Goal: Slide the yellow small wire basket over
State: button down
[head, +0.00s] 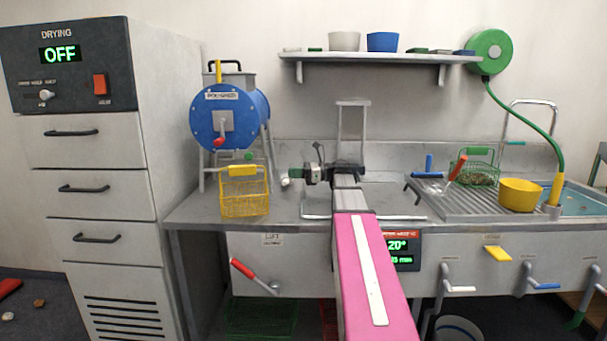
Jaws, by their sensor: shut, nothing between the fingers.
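The yellow small wire basket (245,203) stands on the left end of the steel counter, below the blue drum. A solid yellow plate (243,171) sits at its upper rim. My gripper (286,182) is to the right of the basket, at about the height of its upper part, pointing left. It is shut and empty. A gap shows between its tips and the basket. My pink arm link covers the middle of the counter front.
The blue drum (207,114) with a red-knobbed crank stands behind the basket. A ribbed drainboard (470,207) at right carries a green wire basket (480,167) and a yellow bowl (520,194). The drying cabinet (90,190) stands left. The counter's front edge is close to the basket.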

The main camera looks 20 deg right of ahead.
send_near(253, 174)
jog(key=w+a, duration=0.2)
jog(key=shift+a+f, duration=0.15)
jog(key=shift+a, duration=0.15)
jog(key=x, duration=0.7)
jog(key=shift+w+a, duration=0.1)
jog(key=shift+a, duration=0.15)
jog(key=shift+d, duration=0.1)
